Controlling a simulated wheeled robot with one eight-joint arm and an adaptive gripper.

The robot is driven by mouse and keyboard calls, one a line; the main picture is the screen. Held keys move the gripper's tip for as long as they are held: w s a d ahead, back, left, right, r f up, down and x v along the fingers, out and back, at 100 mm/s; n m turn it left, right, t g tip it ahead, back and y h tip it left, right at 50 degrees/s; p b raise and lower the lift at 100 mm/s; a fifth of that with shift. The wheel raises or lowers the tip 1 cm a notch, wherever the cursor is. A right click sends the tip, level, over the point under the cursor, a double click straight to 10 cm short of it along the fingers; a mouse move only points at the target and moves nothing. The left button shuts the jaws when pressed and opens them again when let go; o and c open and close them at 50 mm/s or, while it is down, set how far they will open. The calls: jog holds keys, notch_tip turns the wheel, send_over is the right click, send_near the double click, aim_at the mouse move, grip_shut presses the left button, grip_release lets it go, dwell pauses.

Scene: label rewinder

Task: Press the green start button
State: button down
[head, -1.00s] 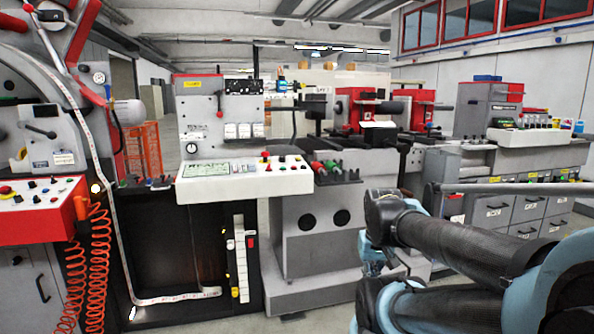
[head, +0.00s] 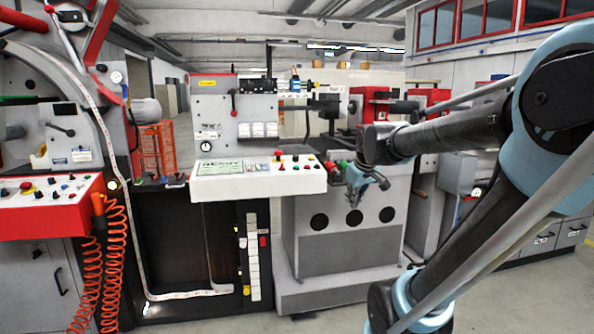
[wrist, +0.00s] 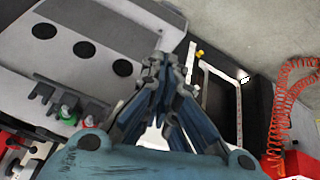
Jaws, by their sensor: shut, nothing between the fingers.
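The white control panel (head: 225,187) on the middle machine carries a red mushroom button (head: 278,154) and several small coloured buttons at its right end. They are too small for me to tell surely which one is the green start button. My gripper (head: 354,205) is right of the panel's right end, apart from it, in front of the grey machine body. It points down with its fingers together and empty. In the wrist view the closed fingertips (wrist: 162,62) are over the machine base. The start button is not identifiable there.
Green and red handles (wrist: 66,112) on a dark rack sit left of the fingers in the wrist view. A red control panel (head: 45,215) and orange coiled hoses (head: 112,265) are at the far left. Open floor (head: 480,290) shows at the lower right.

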jog(key=w+a+r+n+t+y, duration=0.1)
jog(key=w+a+r+n, duration=0.15)
jog(key=w, duration=0.35)
jog(key=w+a+r+n+t, duration=0.1)
jog(key=w+a+r, duration=0.3)
jog(key=w, duration=0.1)
jog(key=w+a+r+n+y, duration=0.1)
jog(key=w+a+r, duration=0.2)
jog(key=w, duration=0.3)
notch_tip(320, 180, up, 6)
jog(key=f+n+t+y, duration=0.1)
jog(key=n+t, duration=0.1)
jog(key=n, duration=0.2)
send_over(296, 167)
jog(key=s, duration=0.2)
jog(key=shift+w+r, duration=0.25)
jog(key=shift+w+a+f, duration=0.1)
jog(key=shift+w+f, duration=0.1)
jog(key=shift+f, duration=1.25)
jog(key=shift+w+a+f, duration=0.1)
jog(key=shift+w+f, duration=0.1)
jog(key=shift+f, duration=1.25)
jog(key=shift+w+f, duration=0.2)
jog(key=shift+f, duration=1.25)
jog(key=shift+f, duration=0.35)
